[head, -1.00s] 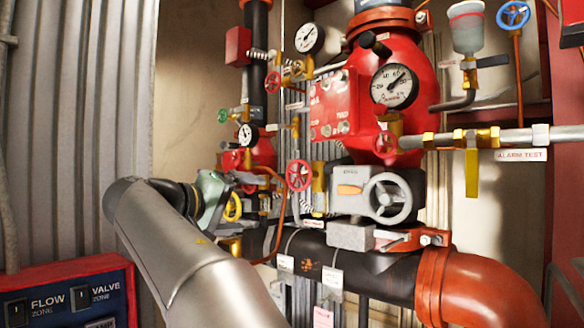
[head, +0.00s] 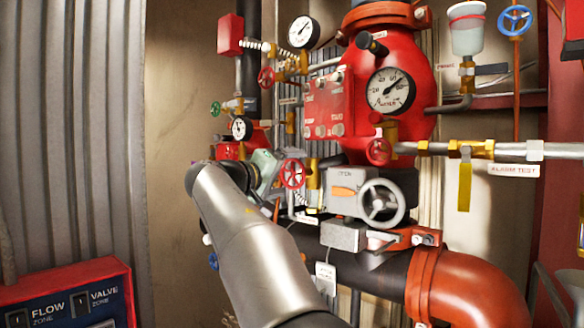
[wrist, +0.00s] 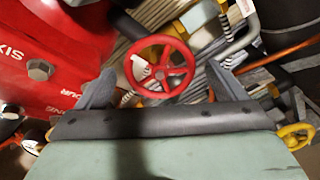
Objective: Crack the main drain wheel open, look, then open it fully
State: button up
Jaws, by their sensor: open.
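A red spoked handwheel (head: 292,173), which I take to be the main drain wheel, stands left of the grey gearbox in the head view. In the wrist view the red wheel (wrist: 160,66) lies ahead, between and beyond my fingertips. My gripper (wrist: 160,82) is open, one finger on each side of the wheel in the picture, with nothing held. In the head view my gripper (head: 268,168) is just left of the wheel, its fingers partly hidden. I cannot tell whether they touch the rim. The tag below the wheel is too small to read.
A grey handwheel (head: 383,203) on its gearbox sits close on the right. The red valve body (head: 330,108) with gauges stands above. A black pipe (head: 375,275) runs below. A yellow handle (wrist: 297,135) shows at lower right of the wrist view.

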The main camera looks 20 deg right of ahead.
jog(key=shift+x, duration=1.15)
jog(key=c, duration=1)
jog(key=shift+n+p, duration=0.3)
jog(key=shift+p, duration=0.05)
jog(key=n+p, duration=0.1)
jog(key=n, duration=0.2)
jog(key=shift+a+r, duration=0.1)
jog(key=shift+n+p, duration=0.8)
jog(key=shift+n, duration=1.2)
